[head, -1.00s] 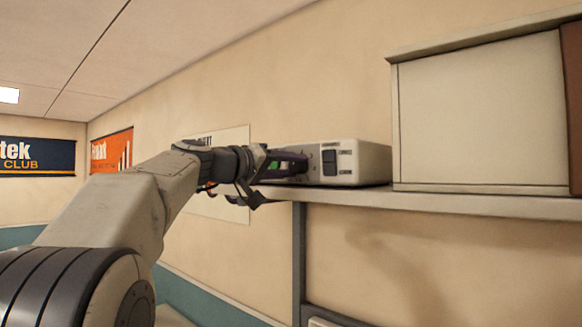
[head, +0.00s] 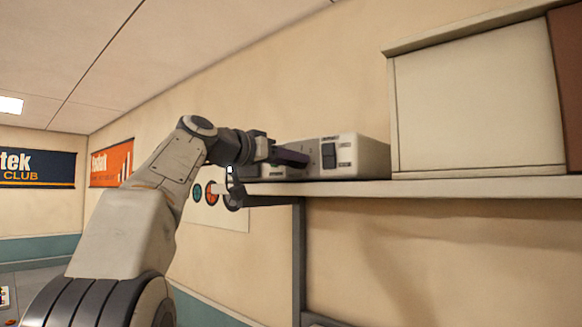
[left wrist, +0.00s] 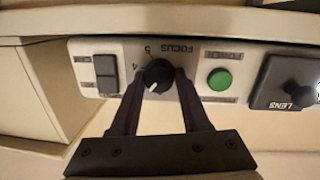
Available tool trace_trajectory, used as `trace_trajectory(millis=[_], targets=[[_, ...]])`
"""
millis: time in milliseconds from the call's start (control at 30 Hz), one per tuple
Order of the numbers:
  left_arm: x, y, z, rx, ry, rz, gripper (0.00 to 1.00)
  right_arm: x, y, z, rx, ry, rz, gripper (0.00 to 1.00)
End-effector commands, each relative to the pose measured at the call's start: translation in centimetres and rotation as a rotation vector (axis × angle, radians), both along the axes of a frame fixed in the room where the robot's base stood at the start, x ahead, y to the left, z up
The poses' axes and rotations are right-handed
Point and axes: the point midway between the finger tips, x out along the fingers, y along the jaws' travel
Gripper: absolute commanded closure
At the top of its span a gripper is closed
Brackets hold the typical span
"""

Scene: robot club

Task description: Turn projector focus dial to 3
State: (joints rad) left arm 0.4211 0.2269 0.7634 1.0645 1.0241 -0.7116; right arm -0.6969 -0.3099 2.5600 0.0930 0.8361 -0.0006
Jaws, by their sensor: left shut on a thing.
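The projector (head: 362,155) is a pale box on the wall shelf. Its control face fills the upper left wrist view, with lettering upside down. The focus dial (left wrist: 158,76) is a round black knob with a white pointer mark that faces down and slightly left in that picture. The numbers 4 and 5 show beside it; a 3 is not readable, and the fingers cover part of the surround. My left gripper (head: 302,160) reaches the projector's front. In the left wrist view its two dark fingers are shut on the dial, one on each side. My right gripper is in neither view.
A green button (left wrist: 220,79) and a black lens (left wrist: 287,84) sit right of the dial in the left wrist view. A black rocker switch (left wrist: 106,74) is on the left. The shelf (head: 440,188) carries a pale cabinet (head: 480,100) right of the projector.

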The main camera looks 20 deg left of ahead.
Motion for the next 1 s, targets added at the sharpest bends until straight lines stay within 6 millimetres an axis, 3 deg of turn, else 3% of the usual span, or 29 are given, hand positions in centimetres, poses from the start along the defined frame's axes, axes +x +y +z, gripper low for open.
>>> trace_trajectory(millis=[400,933,967,1000], targets=[[0.01,-0.03,-0.01,0.167,-0.06,0.0,1.0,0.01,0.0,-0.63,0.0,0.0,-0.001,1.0],[-0.02,-0.07,0.07,0.187,-0.068,-0.001,1.0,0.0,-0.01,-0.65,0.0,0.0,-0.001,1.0],[-0.02,-0.07,0.07,0.187,-0.068,-0.001,0.43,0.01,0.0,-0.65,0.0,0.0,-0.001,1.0],[-0.02,-0.07,0.07,0.187,-0.068,-0.001,0.27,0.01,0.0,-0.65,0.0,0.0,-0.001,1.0]])
